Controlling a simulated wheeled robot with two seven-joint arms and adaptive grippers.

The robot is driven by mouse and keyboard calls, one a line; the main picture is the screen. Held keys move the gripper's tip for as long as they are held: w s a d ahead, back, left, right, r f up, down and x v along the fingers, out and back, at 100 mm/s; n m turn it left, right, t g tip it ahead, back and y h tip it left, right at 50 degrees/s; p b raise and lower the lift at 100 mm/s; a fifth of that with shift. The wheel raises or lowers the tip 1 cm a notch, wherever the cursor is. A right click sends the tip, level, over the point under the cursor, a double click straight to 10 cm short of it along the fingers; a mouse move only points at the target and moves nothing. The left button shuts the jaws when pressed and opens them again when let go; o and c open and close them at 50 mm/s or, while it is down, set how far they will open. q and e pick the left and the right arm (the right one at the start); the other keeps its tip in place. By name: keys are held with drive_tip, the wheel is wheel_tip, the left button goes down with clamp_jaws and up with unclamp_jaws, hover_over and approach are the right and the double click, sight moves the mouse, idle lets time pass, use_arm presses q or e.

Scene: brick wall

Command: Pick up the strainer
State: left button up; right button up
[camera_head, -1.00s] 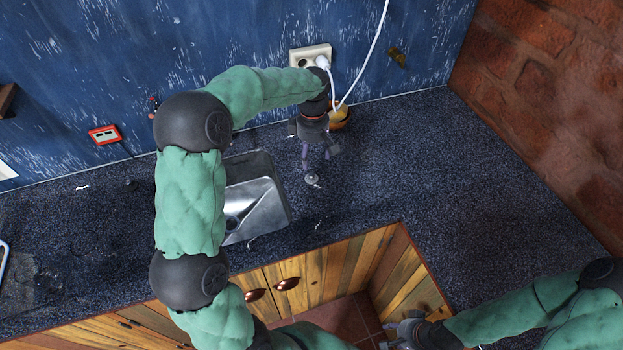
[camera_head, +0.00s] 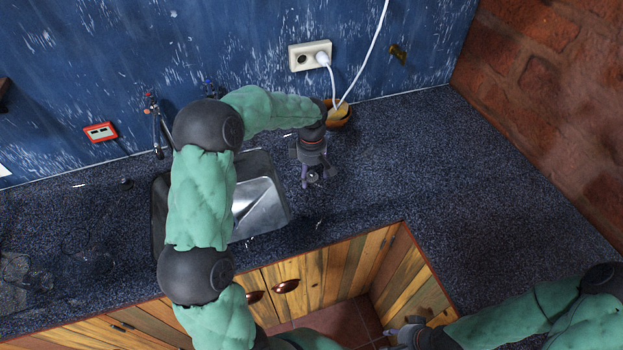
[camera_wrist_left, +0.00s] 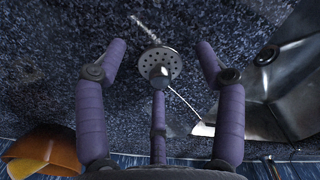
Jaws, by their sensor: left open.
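The strainer (camera_wrist_left: 160,64) is a small round metal disc with holes and a raised knob, lying on the dark speckled counter. It also shows in the head view (camera_head: 313,178), right of the sink and partly covered by my gripper. My left gripper (camera_head: 312,171) is above it, pointing down. In the left wrist view its purple fingers are spread open, with the strainer between the two front fingertips and no finger seen touching it. My right gripper (camera_head: 398,333) is low at the bottom right, far from the strainer, and its fingers are too small to judge.
The metal sink (camera_head: 266,207) lies just left of the strainer. An orange-brown bowl (camera_head: 340,115) stands behind my left gripper near the wall, beneath a white cable and socket (camera_head: 309,55). The counter (camera_head: 430,150) to the right is clear.

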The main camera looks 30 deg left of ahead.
use_arm(q)
drive_tip(key=c, duration=1.1)
drive_tip(key=shift+c, duration=0.2)
drive_tip(key=shift+r, duration=0.15)
